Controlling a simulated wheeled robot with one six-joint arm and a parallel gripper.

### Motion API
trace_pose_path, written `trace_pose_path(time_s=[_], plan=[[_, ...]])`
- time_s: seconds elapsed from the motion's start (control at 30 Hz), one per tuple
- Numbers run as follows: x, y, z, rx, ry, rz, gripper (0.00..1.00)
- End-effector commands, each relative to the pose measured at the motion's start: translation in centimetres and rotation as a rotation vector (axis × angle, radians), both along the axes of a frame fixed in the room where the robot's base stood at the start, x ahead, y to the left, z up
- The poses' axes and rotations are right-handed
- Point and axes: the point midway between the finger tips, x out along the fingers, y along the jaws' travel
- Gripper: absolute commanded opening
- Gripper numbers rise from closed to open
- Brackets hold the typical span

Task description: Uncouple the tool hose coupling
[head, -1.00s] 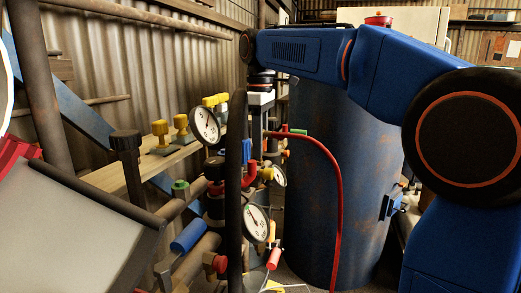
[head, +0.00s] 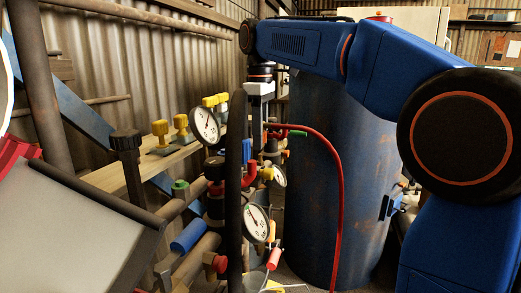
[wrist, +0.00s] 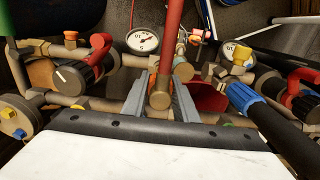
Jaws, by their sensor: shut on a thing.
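The red tool hose (head: 335,165) arches down in front of the blue tank in the head view; its upper end lies beside my gripper. In the wrist view the red hose (wrist: 171,40) runs down into a brass coupling (wrist: 160,92). My gripper (wrist: 160,100) has its two grey fingers on either side of this coupling and is shut on it. In the head view my gripper (head: 258,125) hangs down behind a dark upright pipe, which partly hides it. I cannot tell whether the coupling is joined to the pipework below.
Brass pipework with valves surrounds the fingers in the wrist view, with a gauge (wrist: 142,41) close by. In the head view, gauges (head: 206,124) and a dark upright pipe (head: 236,190) stand close to my gripper. The blue tank (head: 320,190) is to the right.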

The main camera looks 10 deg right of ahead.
Motion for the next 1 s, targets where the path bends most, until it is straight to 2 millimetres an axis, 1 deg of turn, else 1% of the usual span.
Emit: trace_pose_path(time_s=[0.7, 1.0], plan=[[0.0, 0.0, 2.8, 0.000, 0.000, 0.000, 0.00], [0.0, 0.0, 3.2, 0.000, -0.001, 0.000, 0.00]])
